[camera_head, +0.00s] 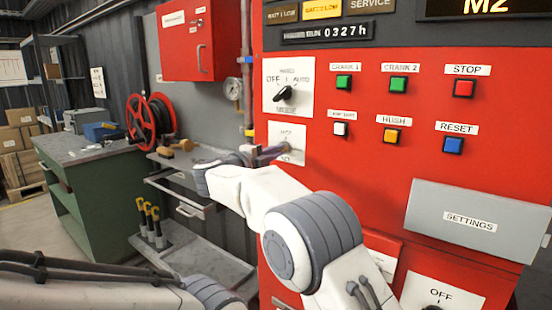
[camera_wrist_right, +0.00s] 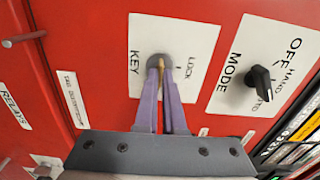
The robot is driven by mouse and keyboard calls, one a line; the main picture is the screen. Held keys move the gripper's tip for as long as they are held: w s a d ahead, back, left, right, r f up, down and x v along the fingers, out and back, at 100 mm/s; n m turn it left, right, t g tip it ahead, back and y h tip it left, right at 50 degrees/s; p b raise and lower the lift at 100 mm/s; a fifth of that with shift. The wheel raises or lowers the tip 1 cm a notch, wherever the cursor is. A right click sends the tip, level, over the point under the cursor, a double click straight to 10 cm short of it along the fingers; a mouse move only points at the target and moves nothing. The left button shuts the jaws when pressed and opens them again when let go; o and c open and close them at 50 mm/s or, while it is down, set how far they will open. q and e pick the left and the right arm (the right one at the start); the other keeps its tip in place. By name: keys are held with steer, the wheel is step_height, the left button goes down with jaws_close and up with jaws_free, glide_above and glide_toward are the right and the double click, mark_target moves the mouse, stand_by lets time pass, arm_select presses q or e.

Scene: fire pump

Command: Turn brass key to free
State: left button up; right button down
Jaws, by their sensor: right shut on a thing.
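The brass key (camera_wrist_right: 161,64) sits in a round grey lock on a white plate (camera_wrist_right: 145,30) marked KEY and LOCK, in the right wrist view. My right gripper (camera_wrist_right: 161,72) is shut on the key, its two purple fingers nearly together around it. The fingers hide most of the key, so its exact angle is hard to tell. In the head view my right gripper (camera_head: 270,153) reaches the key plate (camera_head: 287,136) on the red panel, and the key itself is hidden there. My left arm lies along the bottom left; its gripper is out of frame.
A black MODE knob (camera_head: 284,93) sits just above the key plate; it also shows in the right wrist view (camera_wrist_right: 259,83). Coloured buttons and a grey SETTINGS box (camera_head: 476,222) are to the right. A green workbench (camera_head: 100,190) and a red hose reel (camera_head: 146,122) stand left.

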steer(key=shift+a+f+m, duration=0.1)
steer(key=shift+f+m, duration=0.1)
steer(key=shift+m, duration=0.1)
steer(key=c, duration=1)
jaws_free()
steer(key=shift+r, duration=0.1)
steer(key=b+v, duration=0.1)
steer(key=v, duration=0.9)
steer(key=shift+s+b, duration=0.2)
steer(key=shift+b, duration=0.1)
